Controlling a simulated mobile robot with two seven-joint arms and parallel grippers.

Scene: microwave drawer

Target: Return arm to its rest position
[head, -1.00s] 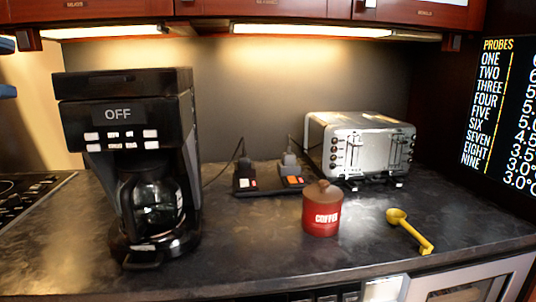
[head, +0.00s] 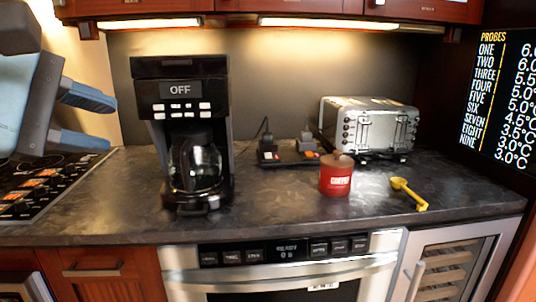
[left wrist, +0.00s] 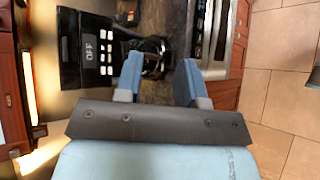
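My left gripper (head: 88,118) is at the upper left of the head view, raised above the stove side of the counter and left of the coffee maker (head: 181,85). Its two blue fingers are apart with nothing between them. In the left wrist view the gripper (left wrist: 158,82) also shows open and empty, with the coffee maker (left wrist: 88,45) beyond its fingers. The fingers look clear of the coffee maker. My right gripper is not in view.
A red coffee canister (head: 335,178), a yellow scoop (head: 408,193) and a silver toaster (head: 368,128) stand on the dark counter (head: 270,215). A stove (head: 45,185) is at left. A microwave drawer (head: 285,268) sits below the counter and looks shut. Cabinets hang above.

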